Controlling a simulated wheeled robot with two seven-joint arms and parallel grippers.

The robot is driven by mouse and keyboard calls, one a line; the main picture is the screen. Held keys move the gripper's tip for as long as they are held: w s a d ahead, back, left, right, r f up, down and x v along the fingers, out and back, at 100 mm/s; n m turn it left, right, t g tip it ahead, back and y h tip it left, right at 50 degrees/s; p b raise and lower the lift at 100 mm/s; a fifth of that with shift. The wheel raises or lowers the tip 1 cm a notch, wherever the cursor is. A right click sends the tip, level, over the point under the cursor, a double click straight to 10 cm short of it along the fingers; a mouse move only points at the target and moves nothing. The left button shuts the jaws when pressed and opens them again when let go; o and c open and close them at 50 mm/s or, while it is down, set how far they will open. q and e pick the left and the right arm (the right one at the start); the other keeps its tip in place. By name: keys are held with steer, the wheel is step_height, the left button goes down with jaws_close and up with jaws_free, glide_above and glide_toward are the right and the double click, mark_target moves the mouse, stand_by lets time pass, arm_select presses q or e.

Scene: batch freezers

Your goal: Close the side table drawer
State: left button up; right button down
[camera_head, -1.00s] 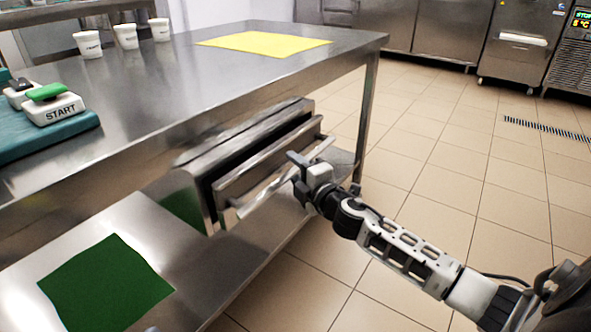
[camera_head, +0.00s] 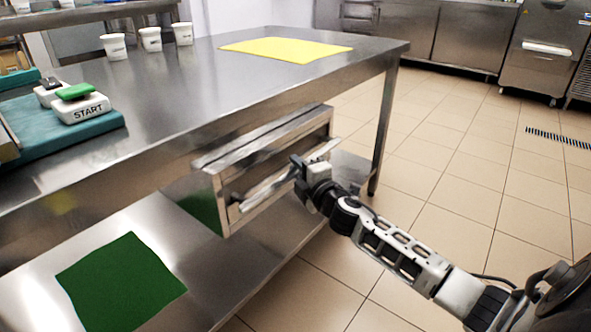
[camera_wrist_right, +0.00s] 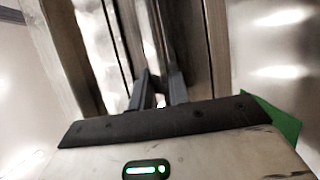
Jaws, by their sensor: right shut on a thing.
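The side table drawer (camera_head: 246,196) is a steel box front under the table top, with a long bar handle (camera_head: 268,190) across it. My left gripper is not in view.
The steel table (camera_head: 180,90) holds several white cups, a yellow sheet (camera_head: 285,48) and a teal tray (camera_head: 50,128) with a START button (camera_head: 80,103). A green sheet (camera_head: 120,283) lies on the lower shelf. The tiled floor (camera_head: 460,190) at right is open.

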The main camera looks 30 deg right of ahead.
steer(key=c, duration=1.3)
jaws_free()
steer(key=shift+w+a, duration=0.1)
steer(key=shift+s, duration=0.35)
arm_select(q)
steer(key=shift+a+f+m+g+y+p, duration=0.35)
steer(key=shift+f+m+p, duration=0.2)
steer(key=shift+p, duration=0.65)
arm_select(e)
steer(key=s, duration=1)
steer(key=s+a, duration=0.1)
steer(key=s, duration=0.4)
steer(key=shift+s+a, duration=0.1)
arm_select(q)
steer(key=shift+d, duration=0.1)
